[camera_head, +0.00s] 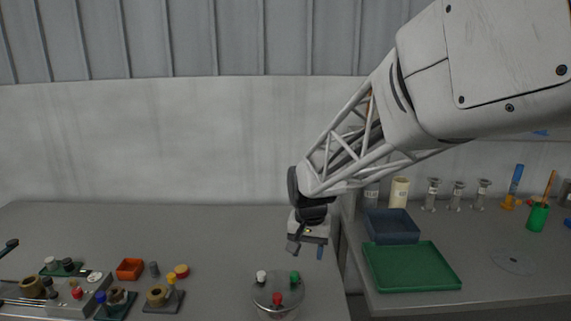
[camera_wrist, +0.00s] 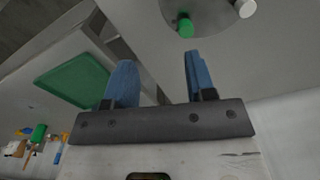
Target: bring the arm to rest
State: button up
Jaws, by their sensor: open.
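My gripper (camera_head: 306,247) hangs above the grey bench, just behind and above a round metal tank lid (camera_head: 262,295) with white, green and red knobs. Its jaws are apart with nothing between them. In the wrist view my gripper (camera_wrist: 157,80) shows two blue fingers with a clear gap. The lid's green knob (camera_wrist: 185,27) and white knob (camera_wrist: 245,8) show beyond the fingertips, apart from them. The lower part of the tank is cut off by the bottom edge of the head view.
A green tray (camera_head: 411,267) and a dark blue bin (camera_head: 391,226) are on the right bench. Glass-like cylinders and a green cup (camera_head: 537,217) stand behind. An orange box (camera_head: 130,269) and several small fittings are at left. A gap separates the two benches.

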jog(key=s+d+r, duration=0.2)
jog(key=s+d, duration=0.2)
jog(key=s, duration=0.5)
jog(key=s+d+r+n+t, duration=0.1)
jog(key=s+d, duration=0.3)
jog(key=s, duration=0.5)
jog(key=s+d+r+n+t, duration=0.1)
jog(key=s+d+r, duration=0.2)
jog(key=s, duration=0.6)
jog(key=shift+s+d, duration=0.2)
jog(key=shift+d, duration=0.7)
